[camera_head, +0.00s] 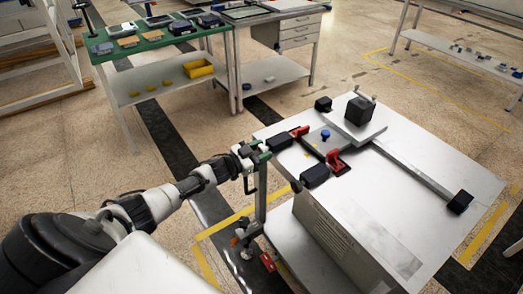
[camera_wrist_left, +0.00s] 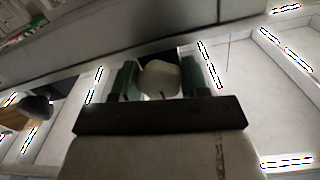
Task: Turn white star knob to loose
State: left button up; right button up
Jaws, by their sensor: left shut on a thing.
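The white star knob (camera_wrist_left: 159,78) is a rounded pale shape between the two green fingers of my left gripper in the left wrist view. My left gripper (camera_wrist_left: 160,80) is shut on it, with a finger on each side. In the head view my left gripper (camera_head: 260,158) is at the near left edge of the grey-topped table (camera_head: 395,225), and the knob is too small or hidden to make out there. The knob's turn position cannot be read. My right gripper is not in view.
The table carries red-handled clamps (camera_head: 334,158), a blue knob (camera_head: 325,135), a black block (camera_head: 359,110) and a long rail (camera_head: 415,175). A green-topped bench (camera_head: 150,45) stands behind. Floor is open between the bench and the table.

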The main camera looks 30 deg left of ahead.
pick_arm(q)
jog(key=shift+f, duration=0.1)
dwell(0.3)
jog(key=o, duration=0.9)
jog(key=v, duration=1.1)
jog(key=shift+w, duration=0.1)
